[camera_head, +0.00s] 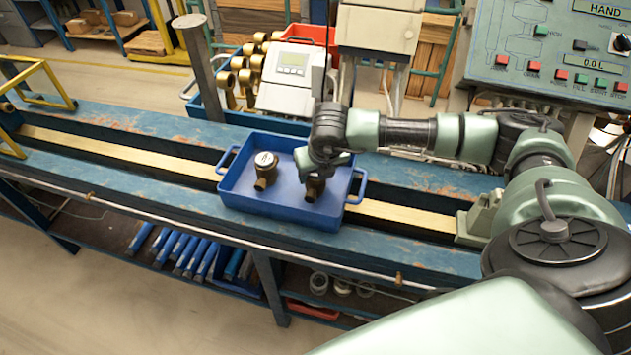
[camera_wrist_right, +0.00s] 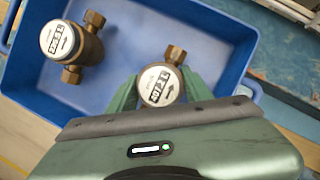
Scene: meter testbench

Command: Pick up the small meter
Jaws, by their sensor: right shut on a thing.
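Two brass water meters with white round dials are in a blue tray (camera_head: 237,196). One meter (camera_head: 264,168) stands free at the left of the tray; it also shows at the upper left of the wrist view (camera_wrist_right: 62,42). The other, which looks smaller, is the small meter (camera_head: 314,190), at the right of the tray. My right gripper (camera_head: 312,172) comes down over it from above. In the wrist view its green fingers are on both sides of the small meter (camera_wrist_right: 161,86), shut on it. Whether it touches the tray floor cannot be told. My left gripper is out of view.
The tray stands on a blue bench (camera_head: 130,128) with a yellowish central rail (camera_head: 110,151). Behind it are a grey box with a display (camera_head: 290,75) and a crate of brass meters (camera_head: 240,72). A control panel (camera_head: 560,50) is at the upper right. The bench is clear left of the tray.

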